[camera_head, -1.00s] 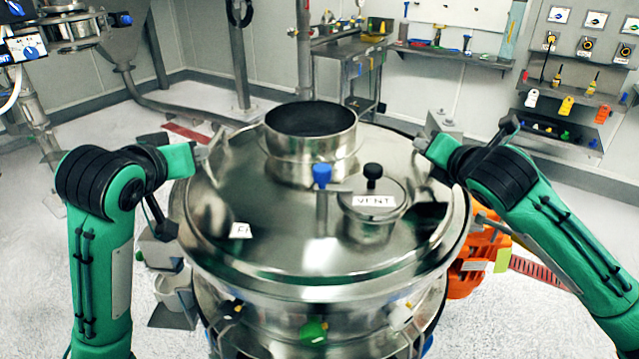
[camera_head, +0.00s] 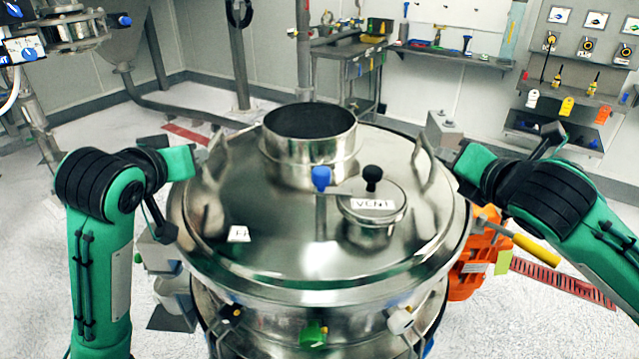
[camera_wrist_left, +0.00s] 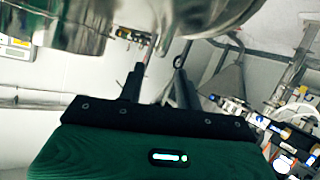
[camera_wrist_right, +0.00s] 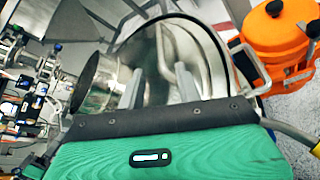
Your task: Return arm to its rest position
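My right arm shows at the right of the head view, with its gripper (camera_head: 462,160) just right of the lid's right handle (camera_head: 427,165), apart from it. In the right wrist view its two fingers (camera_wrist_right: 160,88) are spread and empty, with the handle beyond them. My left arm is bent at the left, its gripper (camera_head: 196,160) close to the lid's left handle (camera_head: 217,155); whether they touch is unclear. In the left wrist view its fingers (camera_wrist_left: 158,82) stand apart with nothing between them. The round steel sifter lid (camera_head: 285,235) lies between both arms.
A steel collar (camera_head: 310,150) and a vent cap (camera_head: 372,212) rise from the lid. An orange unit (camera_head: 472,272) with a yellow-gripped handle (camera_head: 537,251) stands right of the sifter, below my right arm. A wall rack (camera_head: 570,100) is back right. Open floor lies farther right.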

